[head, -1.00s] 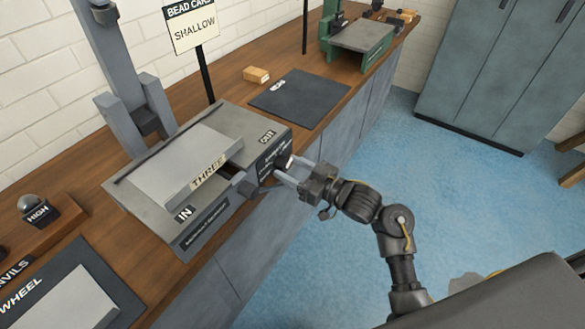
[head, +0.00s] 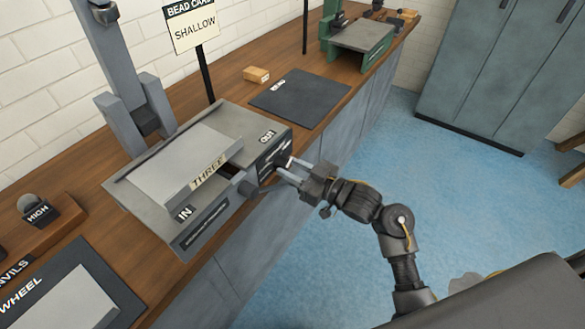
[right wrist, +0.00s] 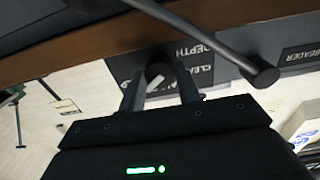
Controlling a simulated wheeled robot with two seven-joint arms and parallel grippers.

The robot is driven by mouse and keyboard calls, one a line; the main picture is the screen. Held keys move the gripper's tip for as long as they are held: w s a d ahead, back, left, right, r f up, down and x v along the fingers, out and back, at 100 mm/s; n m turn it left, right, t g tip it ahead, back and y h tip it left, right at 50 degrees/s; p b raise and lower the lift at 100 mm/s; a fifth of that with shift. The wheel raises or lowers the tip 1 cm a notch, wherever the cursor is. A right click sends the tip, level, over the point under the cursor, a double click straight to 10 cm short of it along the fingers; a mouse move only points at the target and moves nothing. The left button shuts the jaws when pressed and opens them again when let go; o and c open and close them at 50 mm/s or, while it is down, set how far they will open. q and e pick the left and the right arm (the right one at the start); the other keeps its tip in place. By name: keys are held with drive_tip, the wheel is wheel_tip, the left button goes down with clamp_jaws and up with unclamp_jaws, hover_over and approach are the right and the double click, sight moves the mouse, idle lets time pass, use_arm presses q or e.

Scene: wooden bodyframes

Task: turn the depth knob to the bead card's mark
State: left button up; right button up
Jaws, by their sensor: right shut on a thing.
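The bead card (head: 194,27) stands on a black post at the back of the bench and reads SHALLOW. The grey machine (head: 225,125) below it carries IN, THREE and OUT labels. The depth knob (right wrist: 158,74) is on the machine's dark front panel, by the DEPTH lettering in the right wrist view. My right gripper (head: 284,171) reaches to that panel with its fingers closed around the knob; in the right wrist view the gripper (right wrist: 160,92) has the knob between its fingertips. The knob's pointer and marks are too small to read. My left gripper is not in view.
A grey rod with a round end (right wrist: 262,74) crosses close to the gripper in the right wrist view. A dark mat (head: 300,97) and a small wooden block (head: 256,75) lie on the bench to the right. A HIGH anvil (head: 38,211) sits at left. Blue floor is open in front.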

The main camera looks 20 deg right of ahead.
drive_tip(key=n, duration=0.2)
drive_tip(key=shift+n, duration=0.3)
drive_tip(key=shift+n+b, duration=0.4)
drive_tip(key=shift+n, duration=0.5)
drive_tip(key=n+b, duration=0.1)
drive_tip(key=n, duration=0.3)
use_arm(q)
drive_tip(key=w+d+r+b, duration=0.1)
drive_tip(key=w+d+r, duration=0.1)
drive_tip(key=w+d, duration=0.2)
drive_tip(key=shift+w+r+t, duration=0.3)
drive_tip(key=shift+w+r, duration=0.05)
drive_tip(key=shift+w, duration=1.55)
use_arm(e)
drive_tip(key=shift+n, duration=1.3)
drive_tip(key=o, duration=1)
